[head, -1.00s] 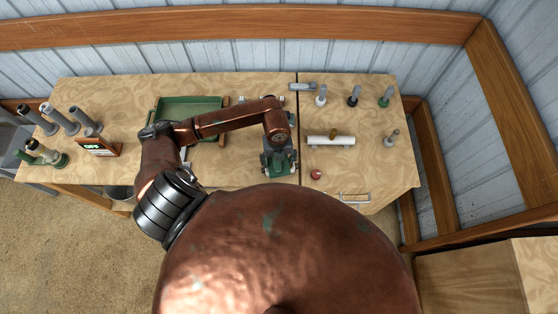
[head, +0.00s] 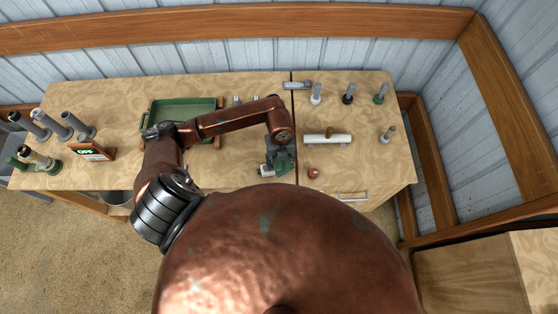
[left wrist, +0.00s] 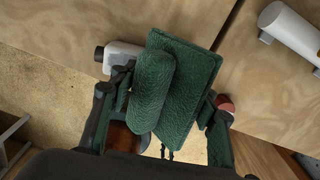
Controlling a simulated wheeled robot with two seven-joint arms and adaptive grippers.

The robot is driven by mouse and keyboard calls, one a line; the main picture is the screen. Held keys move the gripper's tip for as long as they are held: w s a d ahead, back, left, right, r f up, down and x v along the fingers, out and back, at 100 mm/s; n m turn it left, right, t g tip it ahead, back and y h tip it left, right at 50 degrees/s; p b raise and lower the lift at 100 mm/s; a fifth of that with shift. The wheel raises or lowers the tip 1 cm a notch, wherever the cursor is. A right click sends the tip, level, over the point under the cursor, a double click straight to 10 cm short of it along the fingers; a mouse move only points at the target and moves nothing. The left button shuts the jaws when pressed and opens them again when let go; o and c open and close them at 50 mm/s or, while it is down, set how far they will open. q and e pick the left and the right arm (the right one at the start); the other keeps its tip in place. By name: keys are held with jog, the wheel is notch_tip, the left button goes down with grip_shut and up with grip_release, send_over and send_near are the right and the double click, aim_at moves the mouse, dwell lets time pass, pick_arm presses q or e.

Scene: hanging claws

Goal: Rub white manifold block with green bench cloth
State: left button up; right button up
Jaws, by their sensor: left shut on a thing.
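My left gripper (head: 281,151) is shut on the green bench cloth (head: 284,163), a folded pad that also shows large in the left wrist view (left wrist: 190,85). My right gripper is not in view.
A green tray (head: 184,105) stands at back left. Several upright tools stand at the right, near a grey hammer-like tool (head: 297,86).

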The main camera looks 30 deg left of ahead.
aim_at(273, 159)
pick_arm(q)
jog(key=shift+s+a+r, duration=0.1)
jog(key=shift+s+a, duration=0.3)
jog(key=shift+a, duration=0.1)
jog(key=shift+s+a+r, duration=0.15)
jog(key=shift+s+a, duration=0.35)
jog(key=shift+a, duration=0.1)
jog(key=shift+w+d, duration=0.5)
jog(key=shift+d, duration=0.1)
jog(key=shift+w+d+r, duration=0.15)
jog(key=shift+w+d, duration=0.45)
jog(key=shift+d, duration=0.05)
jog(key=shift+s+a+r, duration=0.1)
jog(key=shift+s+a, duration=0.25)
jog(key=shift+a, duration=0.05)
jog(key=shift+s+a+r, duration=0.1)
jog(key=shift+s+a, duration=0.65)
jog(key=shift+a, duration=0.1)
jog(key=shift+w+d, duration=0.35)
jog(key=shift+w+d+r, duration=0.2)
jog(key=shift+w+d, duration=0.5)
jog(key=shift+d, duration=0.2)
jog(key=shift+s+a+r, duration=0.1)
jog(key=shift+s+a, duration=0.35)
jog(key=shift+a, duration=0.1)
jog(key=shift+s+a+r, duration=0.1)
jog(key=shift+s+a, duration=0.35)
jog(key=shift+a, duration=0.1)
jog(key=shift+s+a, duration=0.15)
